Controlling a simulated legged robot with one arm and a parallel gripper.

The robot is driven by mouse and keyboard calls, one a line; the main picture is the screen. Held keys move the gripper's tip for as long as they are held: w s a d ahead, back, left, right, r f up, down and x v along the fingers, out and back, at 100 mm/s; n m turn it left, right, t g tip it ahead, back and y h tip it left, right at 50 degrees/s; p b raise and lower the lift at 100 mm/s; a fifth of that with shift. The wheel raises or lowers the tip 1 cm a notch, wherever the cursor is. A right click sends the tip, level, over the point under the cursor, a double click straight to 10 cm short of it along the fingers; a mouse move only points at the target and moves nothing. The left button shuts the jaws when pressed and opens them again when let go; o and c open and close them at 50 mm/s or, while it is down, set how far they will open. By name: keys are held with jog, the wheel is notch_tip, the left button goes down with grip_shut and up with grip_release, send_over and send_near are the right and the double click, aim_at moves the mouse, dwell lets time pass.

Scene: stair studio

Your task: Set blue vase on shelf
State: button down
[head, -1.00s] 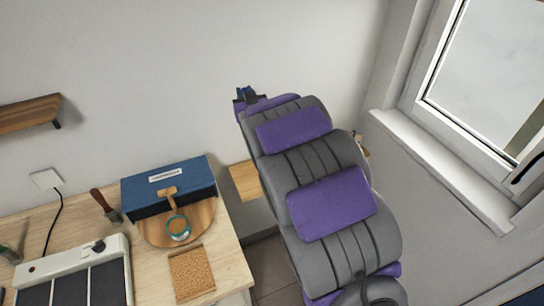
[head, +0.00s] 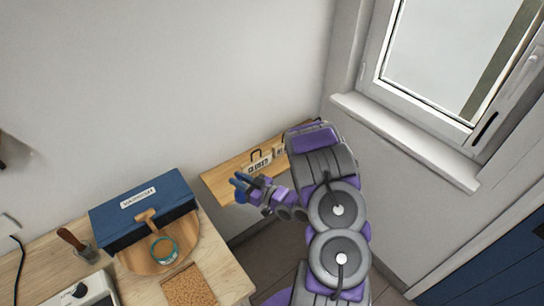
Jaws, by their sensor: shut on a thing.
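My gripper (head: 250,188) is at the end of my arm, in the middle of the head view. It is shut on the blue vase (head: 240,186), which shows only as a small dark blue shape partly hidden by the jaws. The wooden shelf (head: 220,180) is on the back wall behind them. In the picture the vase and gripper overlap the shelf's front left part. I cannot tell whether the vase touches the shelf.
A workbench (head: 228,272) at left holds a blue box (head: 145,208), a round board and a brush. A window (head: 450,60) is at right.

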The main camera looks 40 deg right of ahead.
jog(key=shift+s+d+f, duration=0.1)
jog(key=shift+s+f, duration=0.1)
jog(key=shift+s, duration=0.35)
jog(key=shift+s+f, duration=0.15)
jog(key=shift+s, duration=0.4)
jog(key=w, duration=0.3)
jog(key=w+d, duration=0.1)
jog(key=shift+w+f+b, duration=0.2)
jog(key=shift+f+b, duration=0.1)
jog(key=w+a+f+b, duration=0.1)
jog(key=w+f, duration=0.3)
jog(key=w, duration=0.7)
jog(key=shift+f+b, duration=0.25)
jog(key=shift+b, duration=0.45)
jog(key=c, duration=1)
grip_release()
jog(key=shift+w+d, duration=0.1)
